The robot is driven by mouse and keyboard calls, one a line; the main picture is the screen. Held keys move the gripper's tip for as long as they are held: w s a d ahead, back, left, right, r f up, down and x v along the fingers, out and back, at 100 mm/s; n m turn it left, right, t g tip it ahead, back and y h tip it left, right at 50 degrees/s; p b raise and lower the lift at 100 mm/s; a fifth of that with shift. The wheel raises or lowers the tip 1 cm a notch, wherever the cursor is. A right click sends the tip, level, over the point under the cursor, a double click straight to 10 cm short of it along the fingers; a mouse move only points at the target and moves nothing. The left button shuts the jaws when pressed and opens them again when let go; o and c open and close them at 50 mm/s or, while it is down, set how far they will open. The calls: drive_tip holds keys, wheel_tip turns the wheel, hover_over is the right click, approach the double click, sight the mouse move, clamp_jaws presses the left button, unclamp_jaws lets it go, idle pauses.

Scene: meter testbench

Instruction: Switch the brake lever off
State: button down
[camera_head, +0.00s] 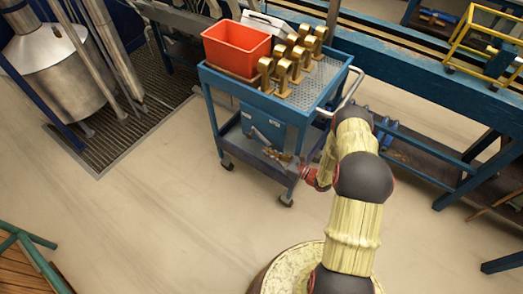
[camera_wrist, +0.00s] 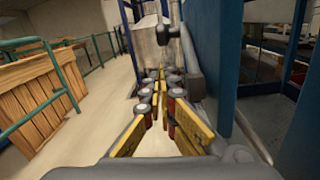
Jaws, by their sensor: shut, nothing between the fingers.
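My gripper (camera_head: 272,154) is beside the lower part of the blue trolley in the head view. In the wrist view my gripper (camera_wrist: 162,72) points forward with its yellow-padded fingers together and nothing between them. A grey rod-like part (camera_wrist: 187,50) stands just beyond and right of the fingertips. I cannot tell whether it is the brake lever. No brake lever can be made out for certain in either view.
The blue trolley (camera_head: 222,82) carries an orange bin (camera_head: 236,50) and several brass parts (camera_head: 292,55). A blue bench (camera_head: 410,75) runs behind it. A blue upright (camera_wrist: 226,60) is close on my gripper's right. Open floor (camera_head: 130,220) lies left.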

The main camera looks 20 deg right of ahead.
drive_tip(key=b+x, duration=0.2)
drive_tip(key=x, duration=0.6)
drive_tip(key=shift+w+a+b, duration=0.2)
drive_tip(key=shift+w+b, duration=0.05)
drive_tip(key=shift+b, duration=0.05)
